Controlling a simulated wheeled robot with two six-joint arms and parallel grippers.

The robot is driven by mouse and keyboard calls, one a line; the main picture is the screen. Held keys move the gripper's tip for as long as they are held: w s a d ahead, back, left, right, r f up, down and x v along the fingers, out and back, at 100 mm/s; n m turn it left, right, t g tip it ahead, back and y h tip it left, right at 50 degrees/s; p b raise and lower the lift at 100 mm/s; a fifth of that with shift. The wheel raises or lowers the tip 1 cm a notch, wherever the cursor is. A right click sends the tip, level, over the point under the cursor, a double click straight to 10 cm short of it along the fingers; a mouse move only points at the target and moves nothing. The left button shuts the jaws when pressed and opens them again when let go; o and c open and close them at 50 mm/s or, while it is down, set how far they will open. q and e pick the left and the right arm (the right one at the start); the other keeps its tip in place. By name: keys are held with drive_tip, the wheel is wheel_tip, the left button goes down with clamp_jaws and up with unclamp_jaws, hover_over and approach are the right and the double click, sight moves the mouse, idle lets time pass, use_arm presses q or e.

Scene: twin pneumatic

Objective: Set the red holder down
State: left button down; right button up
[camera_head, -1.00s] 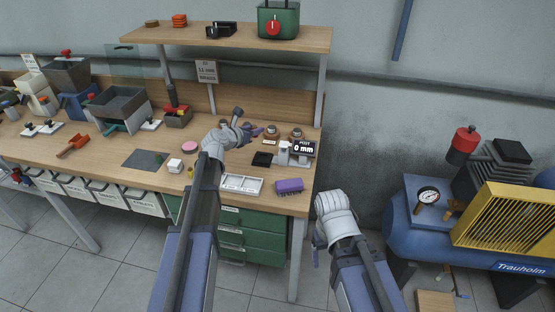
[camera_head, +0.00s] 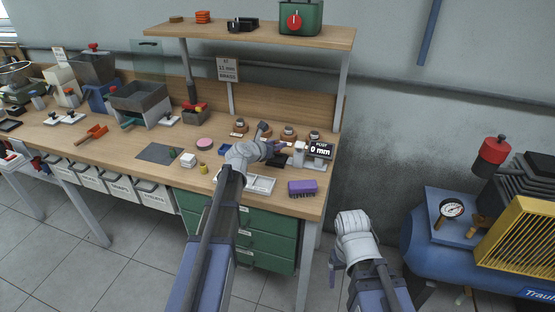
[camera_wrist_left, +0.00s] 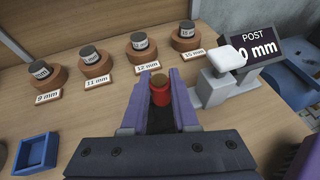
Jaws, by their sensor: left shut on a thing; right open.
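My left gripper (camera_head: 284,149) is shut on the red holder (camera_wrist_left: 160,96), with its purple fingers on either side in the left wrist view (camera_wrist_left: 157,86). The holder is a small red cup with a brass-coloured top. It appears upright, over the bench (camera_head: 120,148), just left of the white gauge (camera_wrist_left: 222,78). I cannot tell whether its base, hidden between the fingers, touches anything. In the head view the hand hides the holder. The gauge's display (camera_wrist_left: 257,48) reads "POST 0 mm". My right gripper (camera_head: 333,266) is open and empty, low in front of the bench's right end.
Round wooden stands with grey pegs, labelled 9, 11, 12 (camera_wrist_left: 145,49) and 15 mm (camera_wrist_left: 187,37), line the back. A blue tray (camera_wrist_left: 36,154) lies to the left. A compressor (camera_head: 465,235) stands right.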

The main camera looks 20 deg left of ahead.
sight(277, 159)
use_arm(q)
drive_tip(key=shift+f+b, duration=1.9)
drive_tip(key=shift+b, duration=0.05)
drive_tip(key=shift+r, duration=0.15)
drive_tip(key=c, duration=1.1)
unclamp_jaws()
drive_tip(key=shift+f, duration=0.25)
drive_tip(key=shift+c, duration=0.2)
drive_tip(key=o, duration=0.5)
drive_tip(key=shift+r, duration=0.1)
drive_tip(key=shift+c, duration=0.2)
